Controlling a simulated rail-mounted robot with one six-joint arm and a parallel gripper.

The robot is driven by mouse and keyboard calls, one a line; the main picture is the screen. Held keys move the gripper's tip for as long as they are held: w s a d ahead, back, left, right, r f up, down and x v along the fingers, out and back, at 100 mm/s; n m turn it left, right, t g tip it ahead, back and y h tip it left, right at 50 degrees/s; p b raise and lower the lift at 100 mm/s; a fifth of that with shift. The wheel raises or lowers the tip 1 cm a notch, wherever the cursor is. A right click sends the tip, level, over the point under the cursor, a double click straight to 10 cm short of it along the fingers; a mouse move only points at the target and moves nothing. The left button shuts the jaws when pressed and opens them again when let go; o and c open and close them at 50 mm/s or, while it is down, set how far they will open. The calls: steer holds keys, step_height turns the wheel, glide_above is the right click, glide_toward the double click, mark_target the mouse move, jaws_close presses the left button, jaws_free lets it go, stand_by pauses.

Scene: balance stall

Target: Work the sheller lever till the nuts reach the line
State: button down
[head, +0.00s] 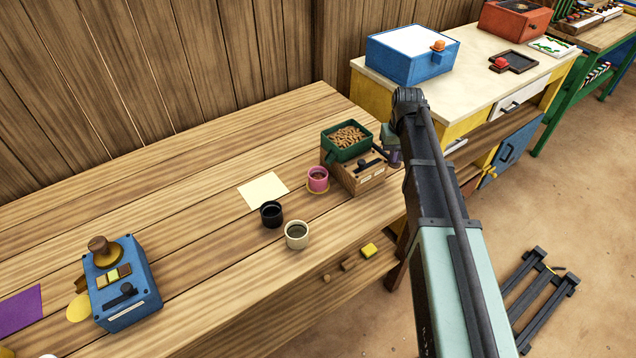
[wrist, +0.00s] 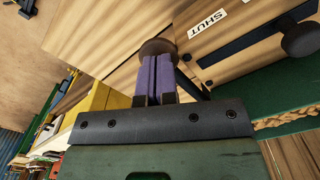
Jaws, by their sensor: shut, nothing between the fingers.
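The sheller is a wooden box (head: 366,180) with a green hopper (head: 345,153) full of brown nuts (head: 347,136), at the right end of the bench. In the wrist view, a round brown knob (wrist: 158,46), seemingly the lever's end, is just beyond my purple fingertips, with a dark rod (wrist: 190,84) running behind them. My gripper (wrist: 157,62) is shut and empty, close to the knob; touching cannot be told. It also shows beside the sheller's right side in the head view (head: 392,157). A pink cup (head: 318,173) with something brown inside stands left of the sheller. I cannot make out a line.
The sheller's face has a black slider knob (wrist: 300,40) and a SHUT label (wrist: 207,22). A blue device (head: 122,285) stands left.

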steer(key=r+p, duration=0.7)
steer(key=shift+w+a+r, duration=0.2)
steer(key=shift+w+r, duration=0.05)
steer(key=shift+f, duration=0.1)
stand_by(0.5)
